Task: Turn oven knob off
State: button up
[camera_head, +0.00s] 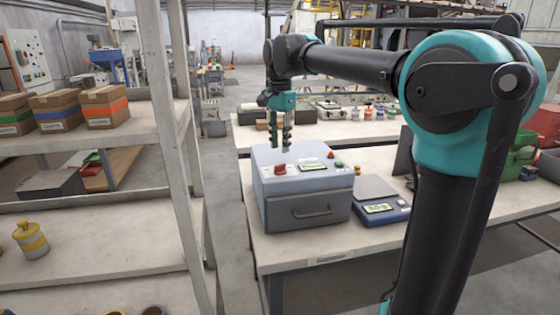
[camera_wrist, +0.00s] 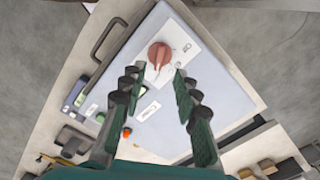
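The oven is a grey-blue box (camera_head: 305,211) with a front handle, standing on the near table. A red knob (camera_head: 281,170) sits on its top panel, toward the left front. In the wrist view the knob (camera_wrist: 159,54) is on a white label plate, with its ridge running roughly up and down the picture. My gripper (camera_head: 280,148) is above the oven top, pointing down, behind the knob in the head view. In the wrist view my gripper (camera_wrist: 160,72) has its fingers apart with nothing between them. The knob shows just beyond the fingertips; contact cannot be told.
A shelf post (camera_head: 170,130) and shelves with boxes (camera_head: 105,105) are at the left. A red button (camera_head: 331,155) is near the oven's back right.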

aim_at(280, 168)
jog(key=shift+f, duration=3.15)
grip_shut()
